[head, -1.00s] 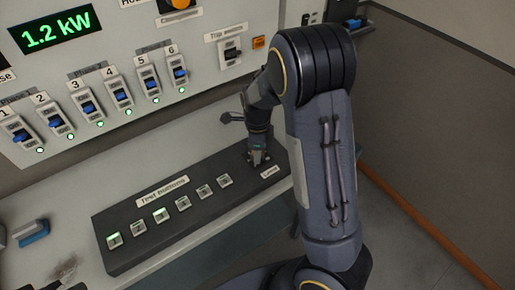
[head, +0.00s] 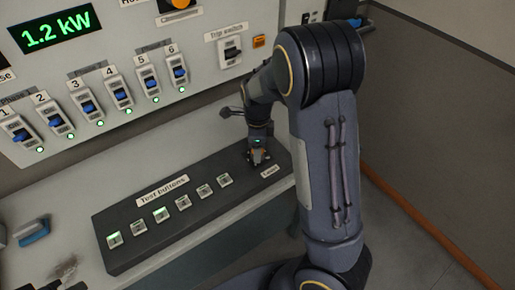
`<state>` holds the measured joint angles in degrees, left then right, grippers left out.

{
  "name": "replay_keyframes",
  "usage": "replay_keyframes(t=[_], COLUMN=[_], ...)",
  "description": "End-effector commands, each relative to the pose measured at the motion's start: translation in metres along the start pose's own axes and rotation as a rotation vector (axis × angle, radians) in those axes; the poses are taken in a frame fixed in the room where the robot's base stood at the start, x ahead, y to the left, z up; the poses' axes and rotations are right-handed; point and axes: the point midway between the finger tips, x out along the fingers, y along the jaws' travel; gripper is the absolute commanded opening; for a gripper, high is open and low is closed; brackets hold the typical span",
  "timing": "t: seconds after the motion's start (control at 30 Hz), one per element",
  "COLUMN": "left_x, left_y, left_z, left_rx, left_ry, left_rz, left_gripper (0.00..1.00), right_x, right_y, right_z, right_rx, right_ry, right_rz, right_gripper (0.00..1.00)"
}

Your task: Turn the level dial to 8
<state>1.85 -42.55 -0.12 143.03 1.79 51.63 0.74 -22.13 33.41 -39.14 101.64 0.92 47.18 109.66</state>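The level dial sits at the right end of the dark test-button panel (head: 150,236), above the small "Level" label (head: 270,171). The dial itself is mostly hidden by my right gripper (head: 258,160). That gripper points down at the dial's spot, with its fingertips at or just over it. The fingers are small here, and I cannot tell whether they grip the dial. The dial's setting cannot be read. My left gripper is not clearly seen.
Test buttons (head: 182,202) run along the panel, some lit green. Several blue-handled faders (head: 122,95) and a green 1.2 kW display (head: 57,27) are on the wall board. A trip switch (head: 231,52) is upper right. A blue-grey block (head: 33,232) lies at left.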

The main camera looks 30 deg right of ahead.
Motion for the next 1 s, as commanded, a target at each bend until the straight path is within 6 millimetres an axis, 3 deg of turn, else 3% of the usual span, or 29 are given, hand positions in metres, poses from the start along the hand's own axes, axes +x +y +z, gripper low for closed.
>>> replay_keyframes(t=[0.2,0.4,1.0], left_x=[-0.001,-0.001,-0.001], left_y=[0.000,0.001,0.001], left_z=[-0.001,-0.001,-0.001], left_rx=[0.000,0.000,0.000], left_ry=[0.000,0.000,0.000], left_rz=[0.000,0.000,0.000], left_gripper=[0.00,0.00,0.00], right_x=[-0.040,-0.059,-0.062], right_y=[0.000,0.000,0.002], right_z=[0.001,0.000,-0.001], right_rx=[-0.002,-0.001,-0.015], right_ry=[-0.004,-0.001,-0.011], right_rz=[-0.004,-0.002,0.002], right_gripper=[0.60,0.60,0.60])
